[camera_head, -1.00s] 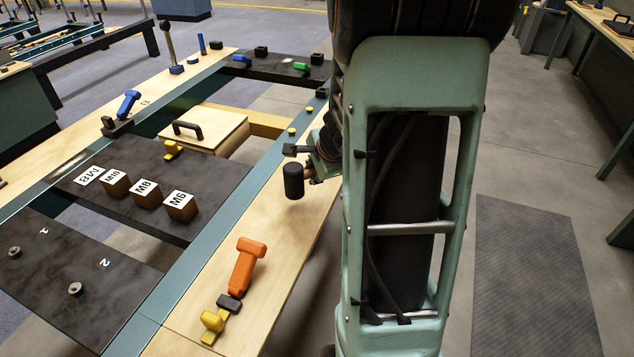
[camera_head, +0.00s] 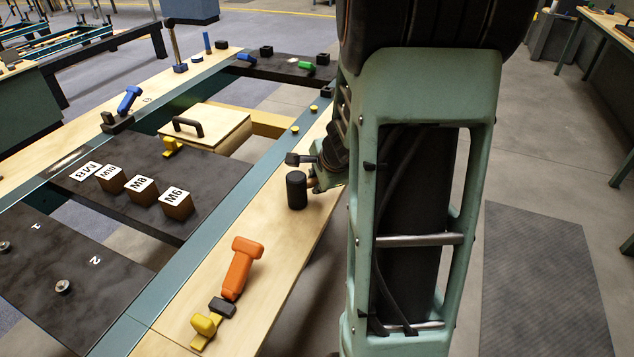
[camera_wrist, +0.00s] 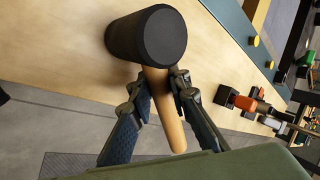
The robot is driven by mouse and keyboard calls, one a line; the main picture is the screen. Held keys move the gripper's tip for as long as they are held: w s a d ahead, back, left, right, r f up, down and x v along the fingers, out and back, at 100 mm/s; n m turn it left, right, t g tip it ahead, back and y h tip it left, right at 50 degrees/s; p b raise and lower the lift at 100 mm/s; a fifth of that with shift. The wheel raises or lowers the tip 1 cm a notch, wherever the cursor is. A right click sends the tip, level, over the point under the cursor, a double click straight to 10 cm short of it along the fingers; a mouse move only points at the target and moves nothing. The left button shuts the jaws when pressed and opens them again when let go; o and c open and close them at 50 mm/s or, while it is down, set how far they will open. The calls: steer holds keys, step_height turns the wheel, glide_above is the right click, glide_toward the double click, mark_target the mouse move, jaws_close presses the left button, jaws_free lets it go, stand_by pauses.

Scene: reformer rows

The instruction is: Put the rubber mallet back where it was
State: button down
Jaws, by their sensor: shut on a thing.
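The rubber mallet has a black cylindrical head (camera_head: 296,190) and a light wooden handle. In the wrist view its head (camera_wrist: 148,37) is at the top, and the handle (camera_wrist: 170,115) runs down between my fingers. My gripper (camera_wrist: 158,84) is shut on the handle just below the head. In the head view my gripper (camera_head: 314,182) is partly hidden behind my arm. The mallet head is over the pale wooden strip (camera_head: 268,215) along the bench's right side. I cannot tell whether it touches the wood.
An orange hammer-shaped tool (camera_head: 240,268), a dark block (camera_head: 222,307) and a yellow clamp-like piece (camera_head: 205,325) are on the near strip. Labelled blocks (camera_head: 141,188) stand on the dark panel. Small yellow buttons (camera_head: 313,108) lie farther along. The strip between mallet and orange tool is clear.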

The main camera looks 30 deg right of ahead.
steer(key=shift+f, duration=0.15)
steer(key=c, duration=1.8)
jaws_free()
steer(key=shift+r, duration=0.2)
steer(key=p+v, duration=0.6)
steer(key=v, duration=0.6)
